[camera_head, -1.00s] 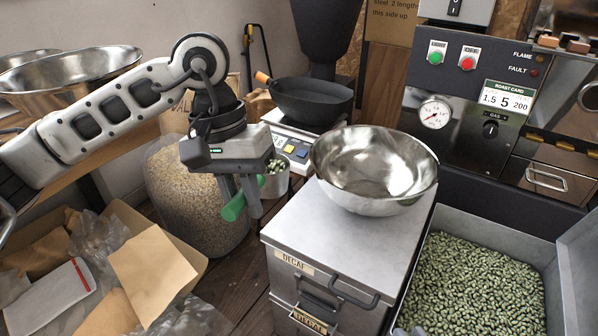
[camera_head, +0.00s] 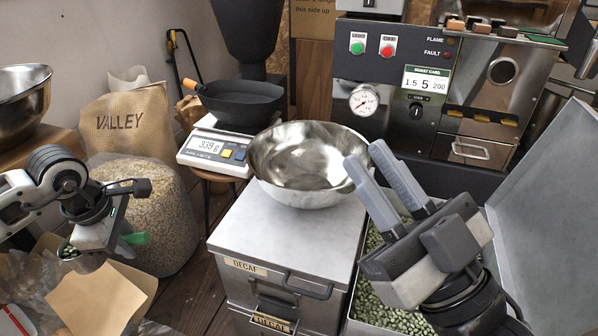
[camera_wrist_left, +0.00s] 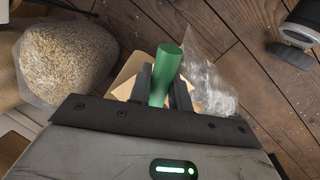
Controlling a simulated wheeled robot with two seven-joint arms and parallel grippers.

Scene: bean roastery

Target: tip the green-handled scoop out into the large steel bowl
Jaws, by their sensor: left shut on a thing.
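My left gripper (camera_head: 122,243) is at the left of the head view, shut on the green handle (camera_head: 136,239) of the scoop. The handle also shows between the fingers in the left wrist view (camera_wrist_left: 166,72). The scoop's cup (camera_head: 68,251) is mostly hidden behind my gripper, with a few green beans showing. A large steel bowl (camera_head: 285,180) stands upright on the grey DECAF cabinet, well to the right of the scoop, and looks empty inside. My right gripper (camera_head: 366,154) is empty, its two fingers apart, close to the bowl's right side.
A scale (camera_head: 205,150) carrying a black pan (camera_head: 240,105) stands behind the bowl. A bin of green beans (camera_head: 375,318) is under my right gripper. Another steel bowl (camera_head: 22,105) is at the far left. A bag of pale beans (camera_head: 165,215) stands between scoop and cabinet.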

